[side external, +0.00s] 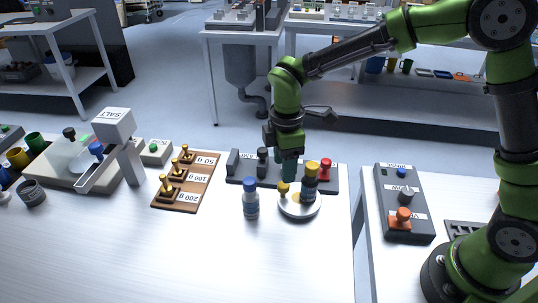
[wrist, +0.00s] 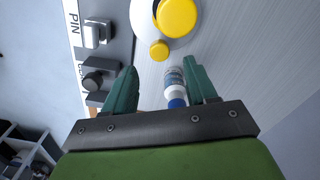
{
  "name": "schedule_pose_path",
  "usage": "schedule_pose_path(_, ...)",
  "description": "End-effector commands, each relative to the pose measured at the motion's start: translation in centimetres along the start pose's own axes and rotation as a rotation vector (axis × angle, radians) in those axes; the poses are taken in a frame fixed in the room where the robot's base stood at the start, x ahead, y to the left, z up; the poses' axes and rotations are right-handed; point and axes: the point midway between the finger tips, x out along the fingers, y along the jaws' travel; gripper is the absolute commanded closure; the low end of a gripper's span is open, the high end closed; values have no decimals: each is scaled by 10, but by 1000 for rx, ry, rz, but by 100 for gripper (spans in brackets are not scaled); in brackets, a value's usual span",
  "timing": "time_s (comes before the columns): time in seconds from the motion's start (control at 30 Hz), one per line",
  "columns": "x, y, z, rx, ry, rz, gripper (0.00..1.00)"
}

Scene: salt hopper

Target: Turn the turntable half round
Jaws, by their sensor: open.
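The turntable is a small white disc (side external: 299,207) near the table's right edge. It carries a dark container with a yellow cap (side external: 312,168) and a small yellow knob (side external: 283,188) at its left rim. In the wrist view, the disc (wrist: 143,18) is cut by the top edge, with the yellow cap (wrist: 177,17) and the small knob (wrist: 159,50) showing. My gripper (side external: 289,178) points down just above the small knob. Its green fingers (wrist: 160,68) are open and empty, with the knob just beyond the gap between their tips.
A blue-capped bottle (side external: 250,200) stands left of the turntable. A dark base with posts and a red knob (side external: 325,167) runs behind it. A board of brass weights (side external: 183,185) and the salt hopper (side external: 114,127) stand left. A control box (side external: 404,200) is right. The front table is clear.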

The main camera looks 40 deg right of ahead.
Motion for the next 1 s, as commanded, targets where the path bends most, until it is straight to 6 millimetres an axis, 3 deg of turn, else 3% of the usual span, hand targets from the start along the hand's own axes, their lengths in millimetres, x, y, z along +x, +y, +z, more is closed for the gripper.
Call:
schedule_pose_path(0.1, -33, 1, 0, 1, 3, 6, 43)
schedule_pose_path(0.3, -78, 0, -1, 0, 2, 4, 43)
schedule_pose_path(0.5, -106, 0, 0, -1, 0, 1, 43)
schedule_pose_path(1.0, -114, 0, 0, 9, -1, -1, 43)
